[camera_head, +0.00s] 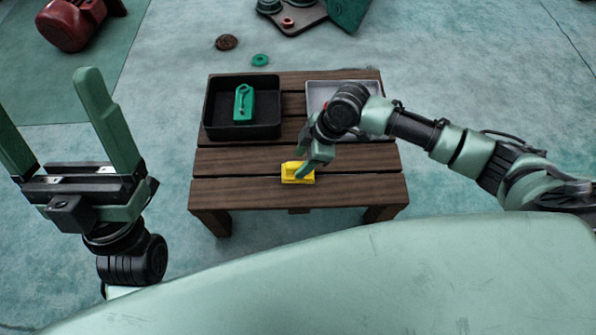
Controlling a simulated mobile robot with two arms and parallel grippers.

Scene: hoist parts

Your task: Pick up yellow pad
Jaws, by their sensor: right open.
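The yellow pad (291,172) is a small yellow block lying on the wooden slatted table (240,187), near its front middle. My right gripper (302,169) reaches in from the right and points down at the pad.
A black tray (207,120) with a green part (243,103) stands at the table's back left. A grey tray (318,90) at the back right is partly hidden by my right arm. A green ring (260,60) and a brown disc (227,42) lie on the floor behind.

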